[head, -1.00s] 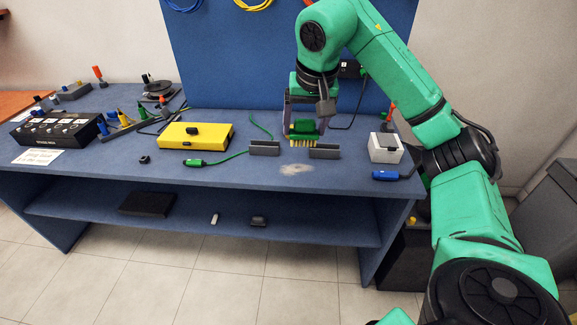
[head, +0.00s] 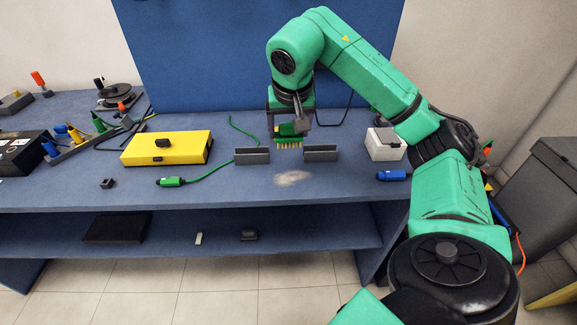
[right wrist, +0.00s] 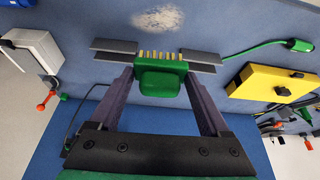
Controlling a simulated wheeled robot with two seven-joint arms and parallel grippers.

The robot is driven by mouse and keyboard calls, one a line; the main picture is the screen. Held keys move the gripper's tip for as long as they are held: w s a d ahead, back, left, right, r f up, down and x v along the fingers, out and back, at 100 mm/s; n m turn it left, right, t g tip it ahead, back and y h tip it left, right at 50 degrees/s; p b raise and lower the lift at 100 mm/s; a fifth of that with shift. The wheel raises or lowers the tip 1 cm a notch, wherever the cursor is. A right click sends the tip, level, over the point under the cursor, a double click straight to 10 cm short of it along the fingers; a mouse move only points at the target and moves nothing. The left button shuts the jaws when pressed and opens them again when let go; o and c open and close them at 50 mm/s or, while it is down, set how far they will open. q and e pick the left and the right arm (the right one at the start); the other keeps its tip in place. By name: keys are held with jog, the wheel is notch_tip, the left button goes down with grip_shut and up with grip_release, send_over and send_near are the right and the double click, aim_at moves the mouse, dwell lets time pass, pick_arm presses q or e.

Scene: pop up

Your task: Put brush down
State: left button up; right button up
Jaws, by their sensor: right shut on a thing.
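The brush (head: 288,137), with a green body and yellow bristles, is in my right gripper (head: 289,127), bristles down. In the head view it shows above and behind the gap between two dark grey brackets, left (head: 252,156) and right (head: 321,153). In the right wrist view the brush (right wrist: 160,80) sits between the two fingers, with its bristles toward the gap between the brackets (right wrist: 113,48). I cannot tell whether the bristles touch the table. My left gripper is not in view.
A pale dusty patch (head: 292,178) lies in front of the brackets on the blue table (head: 340,185). A yellow box (head: 168,148) and a green plug (head: 171,182) with its cable are to the left. A white box (head: 384,144) and a blue plug (head: 391,175) are to the right.

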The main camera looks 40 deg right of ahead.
jog(key=f+b, duration=0.1)
jog(key=f, duration=0.5)
jog(key=shift+s, duration=0.2)
notch_tip(320, 180, down, 6)
jog(key=o, duration=1)
jog(key=shift+f, duration=0.25)
jog(key=p, duration=0.1)
send_near(291, 144)
notch_tip(291, 144, down, 5)
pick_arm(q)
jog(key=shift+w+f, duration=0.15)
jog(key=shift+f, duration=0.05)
pick_arm(e)
jog(key=shift+s, duration=0.35)
jog(key=shift+a, duration=0.1)
